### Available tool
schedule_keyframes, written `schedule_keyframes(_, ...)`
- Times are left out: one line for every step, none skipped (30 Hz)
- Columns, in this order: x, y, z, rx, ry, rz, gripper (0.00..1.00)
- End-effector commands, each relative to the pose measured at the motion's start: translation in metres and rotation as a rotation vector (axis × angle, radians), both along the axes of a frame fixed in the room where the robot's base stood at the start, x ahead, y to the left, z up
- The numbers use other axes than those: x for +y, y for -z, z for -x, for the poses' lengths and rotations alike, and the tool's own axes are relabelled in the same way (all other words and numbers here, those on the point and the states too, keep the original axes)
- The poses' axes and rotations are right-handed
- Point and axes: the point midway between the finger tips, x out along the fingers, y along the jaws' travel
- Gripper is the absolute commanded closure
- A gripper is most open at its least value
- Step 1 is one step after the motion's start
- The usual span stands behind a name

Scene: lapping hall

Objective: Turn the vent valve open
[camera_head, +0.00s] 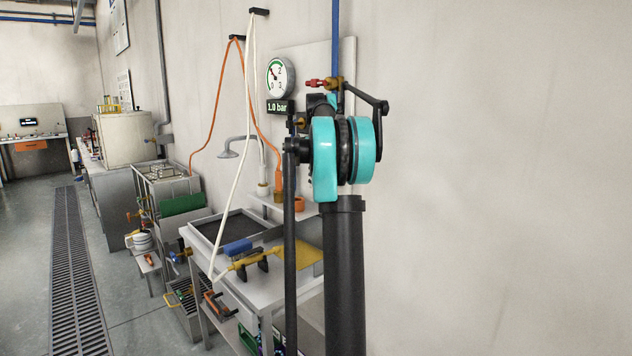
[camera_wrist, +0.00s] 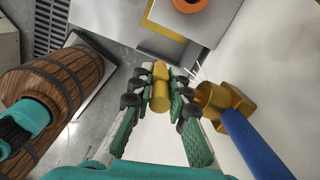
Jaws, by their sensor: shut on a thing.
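The vent valve shows in the head view as a brass body (camera_head: 334,83) with a red part (camera_head: 315,83), at the foot of a blue pipe (camera_head: 335,40) on the wall board. In the wrist view a brass body (camera_wrist: 215,104) joins the blue pipe (camera_wrist: 255,142) right of my fingers. My gripper (camera_wrist: 160,92) is shut on a short brass cylinder (camera_wrist: 160,75) between its pads. Whether this cylinder is the valve's handle or how it joins the brass body is hidden by the fingers. In the head view my arm hides most of the gripper.
A round gauge (camera_head: 281,77) and a display reading 1.0 bar (camera_head: 280,106) are left of the valve. A wooden barrel-like vessel (camera_wrist: 75,80) is left of my gripper in the wrist view. A bench (camera_head: 235,287) stands below; orange and white hoses (camera_head: 250,110) hang left.

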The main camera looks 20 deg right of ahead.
Motion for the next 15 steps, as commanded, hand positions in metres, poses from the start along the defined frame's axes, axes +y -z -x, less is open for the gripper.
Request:
schedule_keyframes(0.0004,0.0004,-0.0006,0.010,-0.001,0.003,1.00)
schedule_keyframes(0.0003,0.0005,-0.0005,0.014,0.000,0.005,1.00)
schedule_keyframes(0.0002,0.0005,-0.0005,0.020,0.000,0.007,1.00)
schedule_keyframes(0.0002,0.0005,-0.0005,0.023,0.000,0.009,1.00)
schedule_keyframes(0.0001,0.0005,-0.0004,0.025,0.000,0.009,1.00)
schedule_keyframes(0.0002,0.0005,-0.0004,0.027,0.000,0.009,1.00)
schedule_keyframes(0.0002,0.0006,-0.0004,0.028,0.000,0.010,1.00)
schedule_keyframes(0.0002,0.0006,-0.0003,0.029,0.000,0.010,1.00)
schedule_keyframes(0.0002,0.0006,-0.0003,0.030,0.000,0.011,1.00)
schedule_keyframes(0.0002,0.0006,-0.0003,0.030,0.000,0.010,1.00)
schedule_keyframes(0.0003,0.0007,-0.0003,0.030,0.000,0.010,1.00)
schedule_keyframes(0.0003,0.0007,-0.0003,0.029,0.000,0.010,1.00)
schedule_keyframes(0.0003,0.0007,-0.0003,0.029,0.000,0.010,1.00)
schedule_keyframes(0.0003,0.0008,-0.0003,0.029,0.000,0.010,1.00)
schedule_keyframes(0.0003,0.0008,-0.0003,0.029,0.000,0.010,1.00)
